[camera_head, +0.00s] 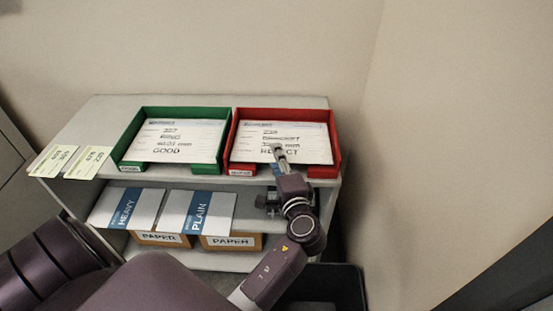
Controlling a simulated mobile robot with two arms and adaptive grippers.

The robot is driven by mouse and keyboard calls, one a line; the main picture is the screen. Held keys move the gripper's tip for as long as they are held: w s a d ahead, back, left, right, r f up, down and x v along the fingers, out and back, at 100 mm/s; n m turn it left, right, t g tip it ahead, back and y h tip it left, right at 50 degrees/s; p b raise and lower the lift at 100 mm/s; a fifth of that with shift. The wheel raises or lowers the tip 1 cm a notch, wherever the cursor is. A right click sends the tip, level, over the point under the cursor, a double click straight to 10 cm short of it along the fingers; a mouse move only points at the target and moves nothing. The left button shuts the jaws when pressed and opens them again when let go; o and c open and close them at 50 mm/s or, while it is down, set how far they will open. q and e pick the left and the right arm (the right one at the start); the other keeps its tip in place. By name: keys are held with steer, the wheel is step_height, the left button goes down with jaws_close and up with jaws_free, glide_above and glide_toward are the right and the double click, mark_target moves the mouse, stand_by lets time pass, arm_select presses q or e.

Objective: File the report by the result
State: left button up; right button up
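A green tray (177,112) on the shelf top holds a white report (175,138) reading "GOOD". To its right, a red tray (336,150) holds a white report (300,140) reading "REJECT", with part of its text hidden by my gripper. My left gripper (278,150) is over the front part of the report in the red tray. Its fingertips look close together, but I cannot tell whether they are shut or touch the sheet. My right gripper is not in view.
Two pale cards (87,162) lie at the shelf's left front. Below are blue-and-grey packs marked HEAVY (125,208) and PLAIN (197,211), and boxes labelled PAPER (231,242). A dark bin (345,285) stands at lower right. A wall is right of the shelf.

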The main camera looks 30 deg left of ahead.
arm_select(q)
steer(key=v, duration=0.7)
steer(key=shift+s+d, duration=0.15)
steer(key=shift+d, duration=0.05)
stand_by(0.7)
